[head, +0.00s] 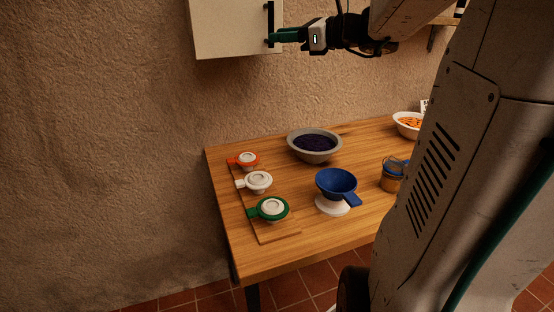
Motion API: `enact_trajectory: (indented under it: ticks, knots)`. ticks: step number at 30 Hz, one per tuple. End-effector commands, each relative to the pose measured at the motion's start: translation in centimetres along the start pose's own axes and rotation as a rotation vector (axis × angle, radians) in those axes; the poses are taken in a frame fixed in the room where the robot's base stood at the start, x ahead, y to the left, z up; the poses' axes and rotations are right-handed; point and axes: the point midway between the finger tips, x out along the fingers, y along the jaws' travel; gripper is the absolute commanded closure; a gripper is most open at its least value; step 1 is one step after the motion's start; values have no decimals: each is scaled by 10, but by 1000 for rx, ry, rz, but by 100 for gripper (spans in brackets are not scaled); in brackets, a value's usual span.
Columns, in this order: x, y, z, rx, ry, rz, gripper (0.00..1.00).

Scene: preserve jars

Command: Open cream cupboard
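The cream cupboard (228,28) hangs on the wall at the top left, and its upper part is cut off by the picture edge. Its door front looks closed. A dark vertical handle (270,20) stands near the right edge of that front. My gripper (277,35) reaches in from the right, with its green fingers at the lower part of the handle. I cannot tell whether the fingers are around the handle or only beside it, nor whether they are open or shut.
The wall left of the cupboard is bare.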

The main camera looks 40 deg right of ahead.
Motion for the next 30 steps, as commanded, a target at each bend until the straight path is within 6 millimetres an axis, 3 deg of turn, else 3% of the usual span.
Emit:
enact_trajectory:
  ticks: [15,30]
  knots:
    - [20,100,-26,-317,174,259,68]
    - [10,193,-62,-694,308,562,68]
